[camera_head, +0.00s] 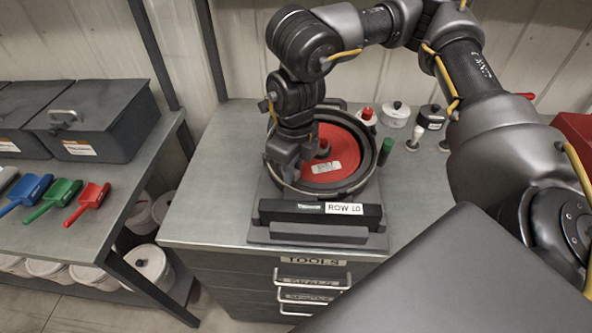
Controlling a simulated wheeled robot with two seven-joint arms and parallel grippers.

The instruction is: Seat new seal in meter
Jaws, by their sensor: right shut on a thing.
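The seed meter (375,180) stands on the grey bench, a round open housing with a red disc (345,145) inside that carries a white label. A dark ring that looks like the new seal (363,152) lies over the red disc within the housing; whether it sits flat is not clear. My right gripper (290,172) points down at the left side of the housing, shut on the ring's left edge; its fingertips are mostly hidden against the dark parts. My left gripper is not in view.
A black labelled bar (320,212) fronts the meter. Coloured scoops (55,197) and grey bins (100,115) are on the left table. The bench's left front is clear.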

